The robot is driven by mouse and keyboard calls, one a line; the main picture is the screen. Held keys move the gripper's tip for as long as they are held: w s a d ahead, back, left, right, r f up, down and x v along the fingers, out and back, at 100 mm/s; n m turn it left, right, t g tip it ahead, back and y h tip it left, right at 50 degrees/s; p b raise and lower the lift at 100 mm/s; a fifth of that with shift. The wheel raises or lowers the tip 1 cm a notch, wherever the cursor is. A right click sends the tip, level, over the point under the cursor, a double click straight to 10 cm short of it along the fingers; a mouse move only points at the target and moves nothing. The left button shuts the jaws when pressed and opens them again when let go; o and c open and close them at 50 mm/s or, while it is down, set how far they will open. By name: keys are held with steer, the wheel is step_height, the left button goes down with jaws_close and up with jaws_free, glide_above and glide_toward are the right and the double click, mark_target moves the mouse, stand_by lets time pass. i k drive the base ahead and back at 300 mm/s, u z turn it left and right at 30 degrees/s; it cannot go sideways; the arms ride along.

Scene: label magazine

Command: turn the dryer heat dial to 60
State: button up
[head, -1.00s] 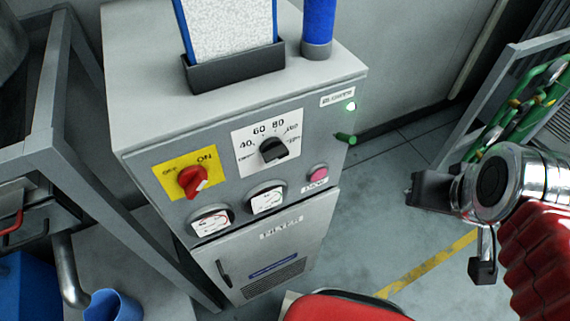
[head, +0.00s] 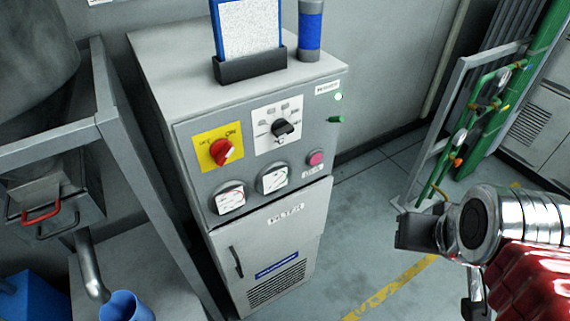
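The dryer heat dial is a black knob (head: 284,128) on a white scale plate (head: 263,143) on the upper front of a grey dryer cabinet (head: 185,84). The numbers on the plate are too blurred to read now, and I cannot tell which mark the dial points to. My gripper (head: 441,270) is at the lower right, over the floor, well to the right of the cabinet and apart from the dial. Its dark fingers stand apart with nothing between them.
A red switch (head: 222,152) on a yellow plate sits left of the dial. Two gauges and a pink button (head: 315,158) are below. A green peg (head: 336,119) sticks out at the right.

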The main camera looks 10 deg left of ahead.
mark_target(280, 127)
steer(key=k, duration=1.05)
steer(key=u, duration=1.3)
steer(key=i, duration=1)
steer(key=u, duration=0.05)
